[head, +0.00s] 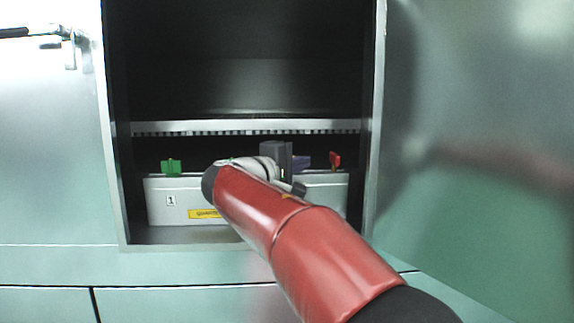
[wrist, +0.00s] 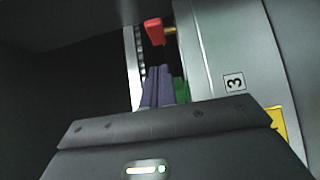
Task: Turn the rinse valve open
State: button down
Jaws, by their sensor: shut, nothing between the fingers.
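A pale grey valve box (head: 160,205) sits in the open cabinet recess. A green handle (head: 171,167) stands on its left part above a label with a 1. A red handle (head: 335,160) stands at its right end; it also shows in the wrist view (wrist: 153,30). The wrist view also shows part of a green piece (wrist: 180,90) beside a label with a 3 (wrist: 234,82). I cannot tell which handle is the rinse valve. My gripper (head: 308,162), with purple fingers (wrist: 158,72), is shut and empty, pointing right, apart from the red handle.
The recess has a metal frame (head: 113,150) and a perforated strip (head: 250,127) across its back. An open door panel (head: 470,140) stands at right. My red arm hides the middle of the box. Yellow labels are on the box front (head: 203,214).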

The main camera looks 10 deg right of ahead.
aim_at(333, 160)
jog(key=shift+w+d, duration=0.2)
jog(key=shift+d, duration=0.7)
jog(key=shift+w+d, duration=0.25)
jog(key=shift+d, duration=0.65)
jog(key=shift+w+d, duration=0.2)
jog(key=shift+d, duration=0.7)
jog(key=shift+s+d+f+y, duration=0.1)
jog(key=shift+y, duration=0.2)
